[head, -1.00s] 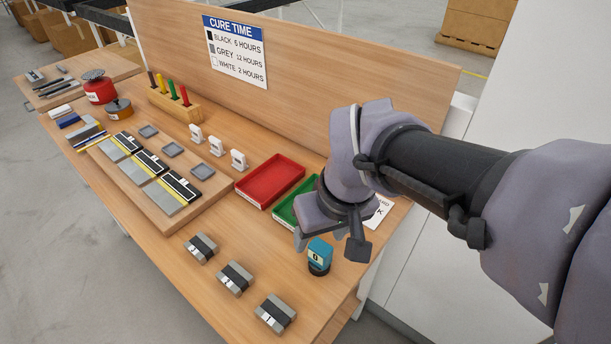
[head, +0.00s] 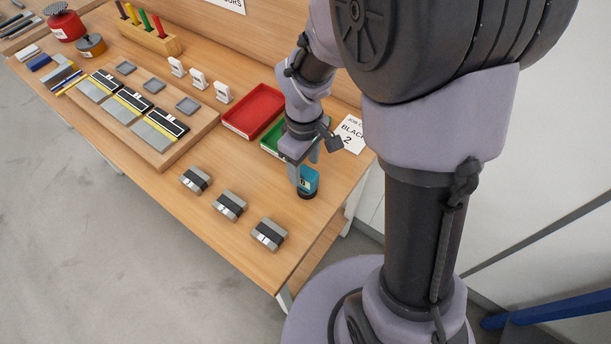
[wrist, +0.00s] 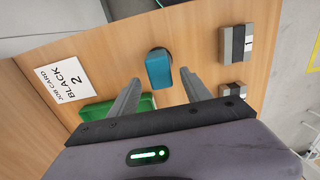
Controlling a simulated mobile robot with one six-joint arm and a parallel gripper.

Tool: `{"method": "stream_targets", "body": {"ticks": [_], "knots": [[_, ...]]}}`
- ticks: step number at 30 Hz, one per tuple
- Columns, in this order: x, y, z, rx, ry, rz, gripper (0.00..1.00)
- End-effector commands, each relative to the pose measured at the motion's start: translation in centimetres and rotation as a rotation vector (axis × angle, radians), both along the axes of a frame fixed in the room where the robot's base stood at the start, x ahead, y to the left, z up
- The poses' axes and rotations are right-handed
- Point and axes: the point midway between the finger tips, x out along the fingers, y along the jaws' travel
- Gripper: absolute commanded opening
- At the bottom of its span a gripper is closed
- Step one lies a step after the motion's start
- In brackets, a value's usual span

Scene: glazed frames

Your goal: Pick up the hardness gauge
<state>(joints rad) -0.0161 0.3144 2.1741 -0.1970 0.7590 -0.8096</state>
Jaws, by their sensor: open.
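The hardness gauge is a small teal block with a dark base (head: 309,183). It stands upright near the right end of the wooden bench. In the wrist view the gauge (wrist: 159,70) lies ahead, in line with the space between my two fingers. My gripper (head: 300,176) is open and points down at the gauge's left side in the head view, with a finger overlapping the gauge's edge. In the wrist view my gripper (wrist: 160,88) holds nothing. I cannot tell whether a finger touches the gauge.
A green tray (head: 270,144) and a red tray (head: 237,128) lie behind. A job card reading BLACK 2 (head: 351,140) lies to the right. The bench edge is close on the right.

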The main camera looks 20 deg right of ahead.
Motion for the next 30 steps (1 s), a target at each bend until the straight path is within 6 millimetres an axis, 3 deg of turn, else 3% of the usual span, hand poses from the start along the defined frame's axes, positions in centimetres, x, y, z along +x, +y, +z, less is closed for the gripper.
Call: {"method": "stream_targets", "body": {"ticks": [6, 14, 15, 23, 30], "knots": [[-0.9, -0.5, -4.5, 0.0, 0.003, 0.0, 0.56], [-0.8, -0.5, -4.9, 0.001, -0.001, 0.0, 0.56], [-0.8, -0.5, -4.9, 0.001, -0.001, 0.0, 0.54], [-0.8, -0.5, -4.9, 0.001, -0.001, 0.0, 0.03], [-0.8, -0.4, -4.9, 0.001, -0.001, 0.0, 0.0]]}}
